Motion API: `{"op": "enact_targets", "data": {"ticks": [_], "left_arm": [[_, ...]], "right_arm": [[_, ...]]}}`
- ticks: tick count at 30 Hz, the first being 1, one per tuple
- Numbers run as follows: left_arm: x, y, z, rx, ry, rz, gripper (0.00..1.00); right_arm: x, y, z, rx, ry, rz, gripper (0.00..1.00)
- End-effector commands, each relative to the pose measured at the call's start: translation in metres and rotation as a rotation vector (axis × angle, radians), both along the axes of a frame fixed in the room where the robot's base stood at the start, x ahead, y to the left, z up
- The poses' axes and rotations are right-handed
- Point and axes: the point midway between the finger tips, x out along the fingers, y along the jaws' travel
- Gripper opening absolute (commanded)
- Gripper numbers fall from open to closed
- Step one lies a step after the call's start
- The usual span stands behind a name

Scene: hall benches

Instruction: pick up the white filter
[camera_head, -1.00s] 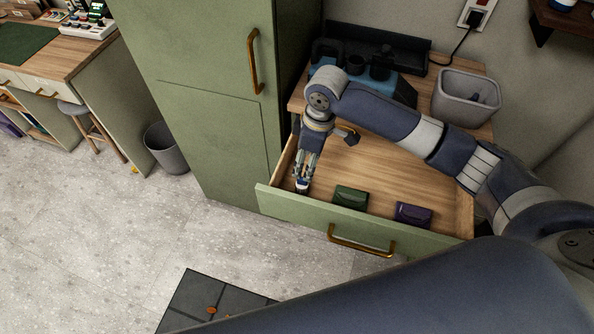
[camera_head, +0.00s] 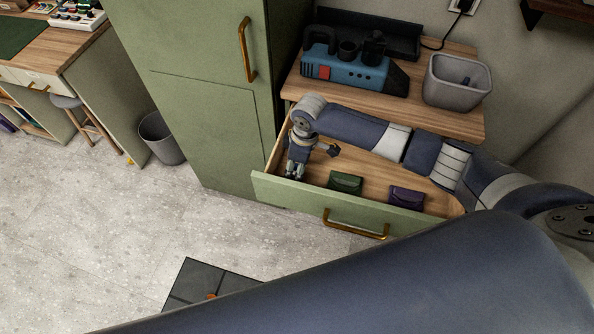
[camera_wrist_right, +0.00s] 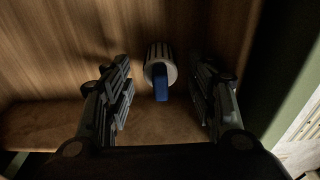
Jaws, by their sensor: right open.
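The white filter (camera_wrist_right: 160,56) shows in the right wrist view as a ribbed, pale cylinder with a blue part (camera_wrist_right: 160,88) pointing toward me. It lies in the wooden drawer, between and a little beyond the fingers. My right gripper (camera_wrist_right: 160,100) is open, with one finger on each side of the filter and gaps on both sides. In the head view my right gripper (camera_head: 293,172) reaches down into the left end of the open drawer (camera_head: 300,190); the filter is hidden there. My left gripper is not in view.
A green pouch (camera_head: 345,182) and a purple pouch (camera_head: 406,197) lie in the drawer, right of the gripper. A blue machine (camera_head: 345,72) and a grey bin (camera_head: 457,85) stand on the top behind. A tall green cabinet (camera_head: 205,110) stands close on the left.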

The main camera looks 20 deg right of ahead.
Motion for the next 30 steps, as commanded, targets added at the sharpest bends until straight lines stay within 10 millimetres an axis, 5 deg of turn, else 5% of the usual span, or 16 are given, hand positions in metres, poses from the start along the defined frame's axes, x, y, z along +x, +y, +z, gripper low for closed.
{"op": "enact_targets", "data": {"ticks": [5, 10, 22, 30], "left_arm": [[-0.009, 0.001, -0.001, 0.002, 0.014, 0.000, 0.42], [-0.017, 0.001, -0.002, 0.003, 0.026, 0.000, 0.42], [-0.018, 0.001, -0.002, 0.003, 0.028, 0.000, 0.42], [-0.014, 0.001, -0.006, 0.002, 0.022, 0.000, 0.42]], "right_arm": [[0.000, 0.000, 0.000, 0.000, 0.000, 0.001, 0.50], [0.000, 0.000, 0.000, 0.000, 0.000, 0.001, 0.12], [0.000, 0.000, 0.005, 0.000, -0.001, 0.001, 0.12], [0.001, 0.000, 0.054, 0.001, -0.005, 0.003, 0.12]]}}
